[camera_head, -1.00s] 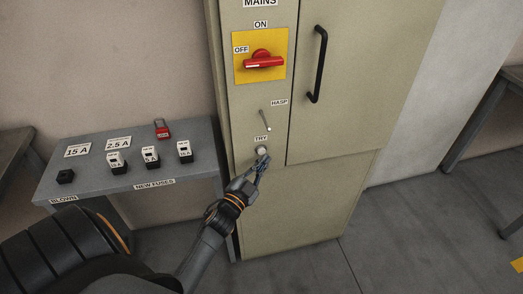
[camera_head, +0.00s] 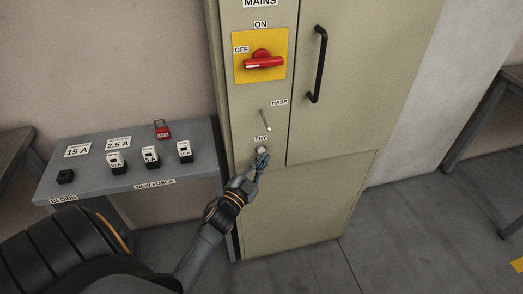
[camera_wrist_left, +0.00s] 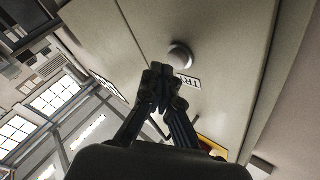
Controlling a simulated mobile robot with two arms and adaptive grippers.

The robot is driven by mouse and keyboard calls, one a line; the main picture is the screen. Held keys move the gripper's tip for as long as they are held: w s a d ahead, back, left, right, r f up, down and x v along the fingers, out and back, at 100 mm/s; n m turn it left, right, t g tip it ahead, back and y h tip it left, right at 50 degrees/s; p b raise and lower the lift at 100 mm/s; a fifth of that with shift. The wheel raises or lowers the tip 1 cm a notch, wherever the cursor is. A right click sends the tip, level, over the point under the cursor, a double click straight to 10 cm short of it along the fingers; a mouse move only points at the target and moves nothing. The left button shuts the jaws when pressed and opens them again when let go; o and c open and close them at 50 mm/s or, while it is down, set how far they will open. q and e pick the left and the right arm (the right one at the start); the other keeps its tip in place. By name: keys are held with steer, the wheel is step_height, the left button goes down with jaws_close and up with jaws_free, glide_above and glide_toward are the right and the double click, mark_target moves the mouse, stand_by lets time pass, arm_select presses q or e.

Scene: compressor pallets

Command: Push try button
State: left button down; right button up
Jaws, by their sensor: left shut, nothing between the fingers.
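The try button (camera_head: 262,150) is a pale round knob on the cabinet front, under the TRY label (camera_head: 261,139). In the left wrist view the button (camera_wrist_left: 180,55) shows as a grey dome beside its label. My left gripper (camera_head: 262,157) is shut and empty, with its fingertips at the lower edge of the button. In the left wrist view the fingertips (camera_wrist_left: 160,80) lie just beside the button in the picture; I cannot tell whether they touch it. My right gripper is in neither view.
Above the button are a hasp (camera_head: 265,120) and a red switch handle (camera_head: 263,62) on a yellow plate. A black door handle (camera_head: 317,64) stands out at right. A grey table (camera_head: 110,190) at left bears several fuses and a red padlock (camera_head: 162,129).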

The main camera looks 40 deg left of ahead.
arm_select(q)
steer(key=shift+w+a, duration=0.35)
steer(key=shift+a, duration=0.05)
stand_by(0.9)
stand_by(0.3)
steer(key=shift+s+d, duration=0.65)
steer(key=shift+d, duration=0.05)
steer(key=s+d+p, duration=0.1)
steer(key=s+d, duration=0.3)
steer(key=shift+d+p, duration=0.3)
steer(key=shift+p, duration=0.05)
steer(key=shift+w, duration=0.1)
stand_by(0.7)
